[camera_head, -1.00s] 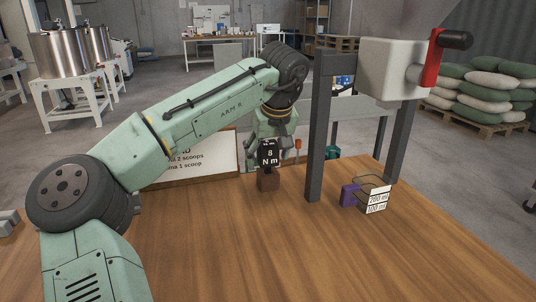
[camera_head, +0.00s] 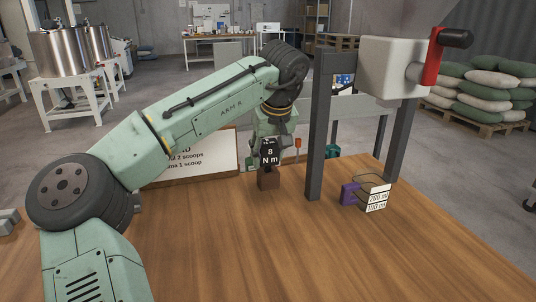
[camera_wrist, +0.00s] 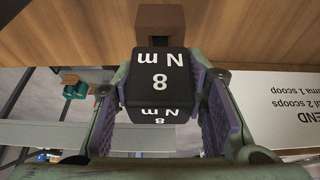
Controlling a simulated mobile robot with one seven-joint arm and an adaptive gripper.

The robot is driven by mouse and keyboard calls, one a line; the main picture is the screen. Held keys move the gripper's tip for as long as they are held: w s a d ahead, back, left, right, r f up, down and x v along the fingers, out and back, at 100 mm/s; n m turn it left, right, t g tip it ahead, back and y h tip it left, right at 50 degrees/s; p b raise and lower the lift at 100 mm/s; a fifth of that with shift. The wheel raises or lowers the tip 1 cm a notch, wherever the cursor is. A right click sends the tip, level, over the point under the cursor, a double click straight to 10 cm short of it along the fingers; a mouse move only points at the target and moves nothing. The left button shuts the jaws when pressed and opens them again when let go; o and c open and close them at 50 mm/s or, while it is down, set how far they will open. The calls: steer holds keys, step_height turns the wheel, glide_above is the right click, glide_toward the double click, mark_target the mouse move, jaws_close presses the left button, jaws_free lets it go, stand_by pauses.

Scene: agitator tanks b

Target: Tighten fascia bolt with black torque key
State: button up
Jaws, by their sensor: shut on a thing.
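The black torque key (camera_head: 268,152) carries white "8 N m" lettering. It stands upright directly above a small brown block (camera_head: 268,181) on the wooden table. In the wrist view the key (camera_wrist: 160,82) sits between the purple-lined pads of my gripper (camera_wrist: 165,118), and its lettering appears upside down. My gripper (camera_head: 268,142) is shut on the key. The brown block (camera_wrist: 160,25) is close against the key's far end. I cannot tell whether the key is seated in it. I cannot make out a fascia bolt in either view.
A dark-legged frame (camera_head: 317,130) with a white housing (camera_head: 388,68) and red lever stands right of my gripper. A sign board (camera_head: 215,160) is behind my arm. The front table (camera_head: 270,250) is clear.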

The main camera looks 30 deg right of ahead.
steer(key=shift+r, duration=0.1)
step_height(320, 180, up, 10)
steer(key=shift+f, duration=0.1)
stand_by(0.4)
steer(key=o, duration=0.7)
jaws_close()
jaws_free()
jaws_close()
